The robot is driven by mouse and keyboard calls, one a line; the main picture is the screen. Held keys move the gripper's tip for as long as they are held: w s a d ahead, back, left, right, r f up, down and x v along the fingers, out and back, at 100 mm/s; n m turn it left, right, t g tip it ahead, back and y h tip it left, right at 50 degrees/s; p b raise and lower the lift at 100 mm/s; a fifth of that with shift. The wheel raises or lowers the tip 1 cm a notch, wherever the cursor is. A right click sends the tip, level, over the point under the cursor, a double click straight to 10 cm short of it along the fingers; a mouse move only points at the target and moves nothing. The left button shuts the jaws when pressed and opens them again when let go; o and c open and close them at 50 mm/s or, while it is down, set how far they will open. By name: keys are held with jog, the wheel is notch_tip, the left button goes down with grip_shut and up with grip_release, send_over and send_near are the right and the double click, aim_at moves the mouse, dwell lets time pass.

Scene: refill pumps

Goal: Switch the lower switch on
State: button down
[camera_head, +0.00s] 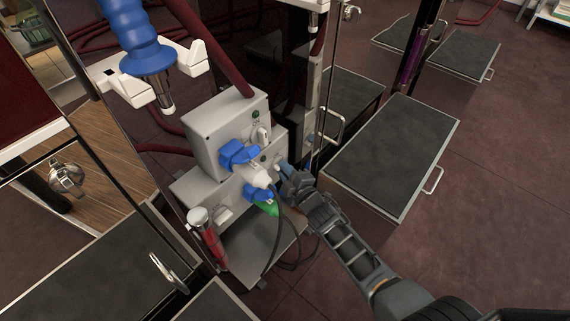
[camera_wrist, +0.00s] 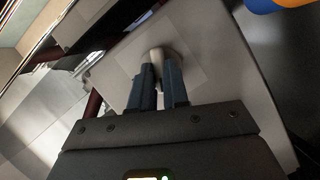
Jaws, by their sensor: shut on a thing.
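The grey control box (camera_head: 225,130) stands in two tiers in the middle of the head view. The upper switch (camera_head: 263,133) is a pale lever on the upper tier, below a small green light (camera_head: 256,114). The lower switch (camera_wrist: 157,54) is a short pale lever on a square plate in the wrist view. My gripper (camera_head: 283,168) is at the right side of the lower tier. In the wrist view, its two blue-grey fingers (camera_wrist: 158,75) are shut on the lower switch. The fingers and hand hide most of this switch in the head view.
Blue sockets (camera_head: 236,153), a white plug (camera_head: 257,175), a green plug (camera_head: 268,208) and black cables (camera_head: 276,240) are close left of my gripper. A blue hose nozzle (camera_head: 140,42) hangs at upper left. A dark-topped cabinet (camera_head: 393,150) stands right; open floor lies beyond.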

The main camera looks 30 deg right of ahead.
jog(key=shift+w+d+r+m+g+y+p, duration=0.1)
jog(key=shift+m+g+y+p, duration=0.5)
jog(key=shift+m+p, duration=0.75)
jog(key=shift+s+d+r+m+g+y+p, duration=0.15)
jog(key=shift+m+g+y+p, duration=0.2)
jog(key=shift+m+y+p, duration=0.75)
jog(key=shift+w+d+m+g+y+p, duration=0.15)
jog(key=shift+m+g+y+p, duration=0.3)
jog(key=shift+m+p, duration=1.15)
jog(key=c, duration=1.1)
grip_release()
jog(key=shift+a, duration=0.1)
